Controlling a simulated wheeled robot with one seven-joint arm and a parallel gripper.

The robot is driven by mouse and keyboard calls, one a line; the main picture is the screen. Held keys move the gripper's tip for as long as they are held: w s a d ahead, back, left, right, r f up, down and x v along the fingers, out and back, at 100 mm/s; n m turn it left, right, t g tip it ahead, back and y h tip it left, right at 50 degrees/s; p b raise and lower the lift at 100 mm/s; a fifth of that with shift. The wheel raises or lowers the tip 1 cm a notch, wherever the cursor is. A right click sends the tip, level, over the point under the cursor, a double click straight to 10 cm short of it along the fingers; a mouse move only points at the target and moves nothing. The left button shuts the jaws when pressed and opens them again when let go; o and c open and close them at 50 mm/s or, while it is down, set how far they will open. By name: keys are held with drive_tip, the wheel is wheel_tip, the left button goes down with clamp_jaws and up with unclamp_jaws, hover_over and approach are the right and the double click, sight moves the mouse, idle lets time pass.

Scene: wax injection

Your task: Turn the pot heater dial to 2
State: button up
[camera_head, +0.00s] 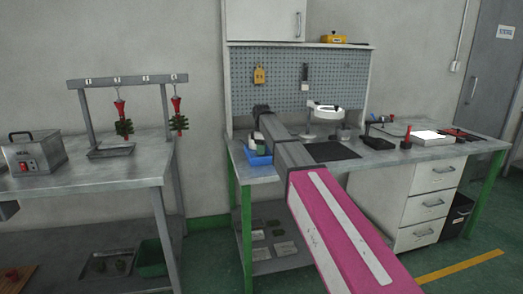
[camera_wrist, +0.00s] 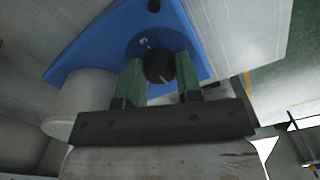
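The pot heater is a blue body (camera_wrist: 85,48) at the top of the wrist view; part of its blue base (camera_head: 257,159) shows on the middle bench in the head view. Its round black dial (camera_wrist: 159,67) sits on a darker round patch with small white marks that I cannot read. The two green fingers of my gripper (camera_wrist: 160,76) flank the dial, one on each side, and the dial fills the gap between them. In the head view my arm hides most of the heater. The dial's setting is not legible.
A second small black knob (camera_wrist: 154,5) is on the blue body. A pale cylinder (camera_wrist: 80,102) stands close on the left in the wrist view. On the bench are a dark mat (camera_head: 331,151) and a white lamp-like device (camera_head: 325,110). A pegboard (camera_head: 300,80) stands behind.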

drive_tip(key=shift+m, duration=0.4)
drive_tip(key=m, duration=0.4)
drive_tip(key=shift+m, duration=0.4)
drive_tip(key=m, duration=1.2)
drive_tip(key=shift+m, duration=0.4)
drive_tip(key=m, duration=0.5)
drive_tip(key=shift+m, duration=0.4)
drive_tip(key=o, duration=0.9)
drive_tip(key=shift+o, duration=0.2)
